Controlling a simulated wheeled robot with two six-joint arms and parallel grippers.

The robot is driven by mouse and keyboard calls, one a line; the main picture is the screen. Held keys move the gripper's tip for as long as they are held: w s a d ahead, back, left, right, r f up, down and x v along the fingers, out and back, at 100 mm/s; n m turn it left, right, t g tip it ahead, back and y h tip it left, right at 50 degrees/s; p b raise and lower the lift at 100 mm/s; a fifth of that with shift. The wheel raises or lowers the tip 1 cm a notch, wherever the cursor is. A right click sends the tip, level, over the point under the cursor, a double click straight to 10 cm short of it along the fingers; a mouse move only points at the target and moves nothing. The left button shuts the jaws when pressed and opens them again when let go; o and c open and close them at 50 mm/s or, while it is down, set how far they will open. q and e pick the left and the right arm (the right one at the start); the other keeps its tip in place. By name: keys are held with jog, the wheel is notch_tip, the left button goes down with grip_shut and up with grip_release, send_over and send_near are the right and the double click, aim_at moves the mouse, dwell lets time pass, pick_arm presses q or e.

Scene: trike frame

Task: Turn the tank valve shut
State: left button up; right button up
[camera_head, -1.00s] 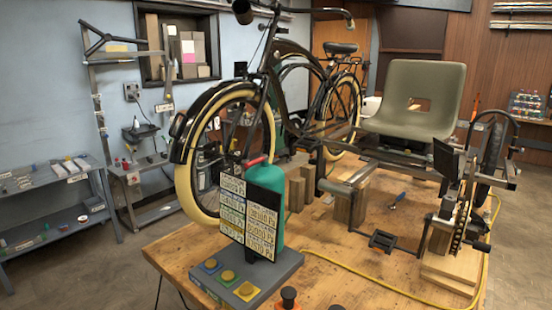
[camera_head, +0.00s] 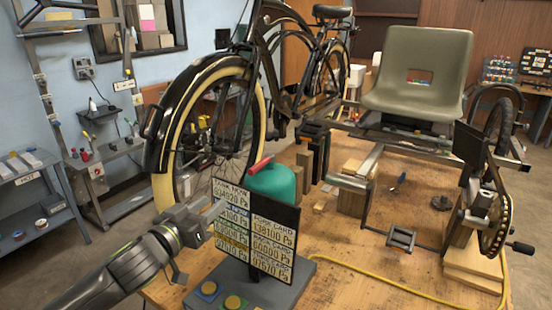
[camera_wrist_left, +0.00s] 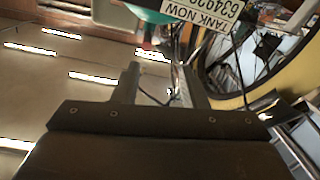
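The teal tank (camera_head: 274,184) stands on the wooden workbench behind a black board of number cards (camera_head: 258,228). Its red valve handle (camera_head: 261,164) sticks out at the top left of the tank. My left gripper (camera_head: 218,212) is at the board's left edge, lower than the red handle and apart from it. In the left wrist view its two fingers (camera_wrist_left: 158,85) stand apart with nothing between them. That view also shows a piece of the teal tank (camera_wrist_left: 150,12) and the "TANK NOW" card (camera_wrist_left: 208,12). The lower tank is hidden by the board. My right gripper is out of view.
A grey base with coloured buttons (camera_head: 298,274) sits under the board. The bicycle's front wheel (camera_head: 165,160) rises behind my left gripper. A yellow hose (camera_head: 400,285) runs along the bench front.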

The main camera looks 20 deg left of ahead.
pick_arm(q)
jog(key=r, duration=0.1)
send_near(257, 168)
jog(key=shift+h, duration=0.3)
jog(key=w+p, duration=0.1)
jog(key=w, duration=0.5)
jog(key=w+p, duration=0.1)
jog(key=w, duration=0.2)
jog(key=shift+w+d+f+p, duration=0.1)
jog(key=shift+w+f+p, duration=0.2)
jog(key=shift+w+f, duration=0.05)
jog(key=shift+w+d+f, duration=0.1)
jog(key=shift+w, duration=0.55)
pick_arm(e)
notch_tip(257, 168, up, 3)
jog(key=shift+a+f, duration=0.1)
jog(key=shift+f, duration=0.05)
pick_arm(q)
grip_shut()
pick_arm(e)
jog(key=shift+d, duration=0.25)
